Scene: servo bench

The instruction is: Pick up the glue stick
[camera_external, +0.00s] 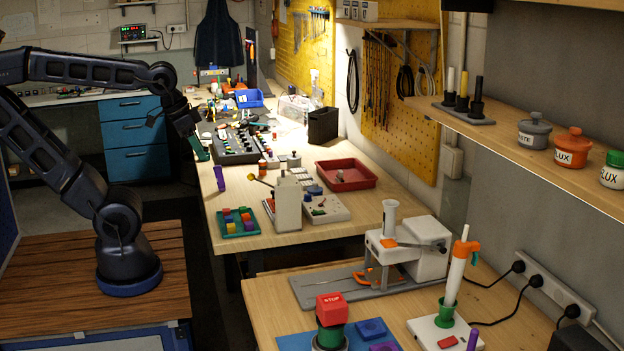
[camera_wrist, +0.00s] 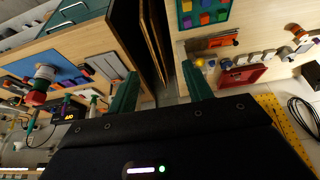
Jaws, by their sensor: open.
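I cannot tell for sure which thing is the glue stick. A small upright purple cylinder (camera_external: 219,178) stands near the left edge of the long bench and looks most like one. Another purple stick (camera_external: 472,340) is partly cut off at the bottom of the external view. My gripper (camera_external: 196,149) hangs at the left edge of the long bench, above and left of the first purple cylinder, apart from it. In the wrist view my gripper (camera_wrist: 160,88) shows two green fingers spread wide, with nothing between them.
A green tray of coloured blocks (camera_external: 254,230), a red tray (camera_external: 371,184) and a dark organiser (camera_external: 224,157) are on the long bench. A dark floor gap lies left of the benches.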

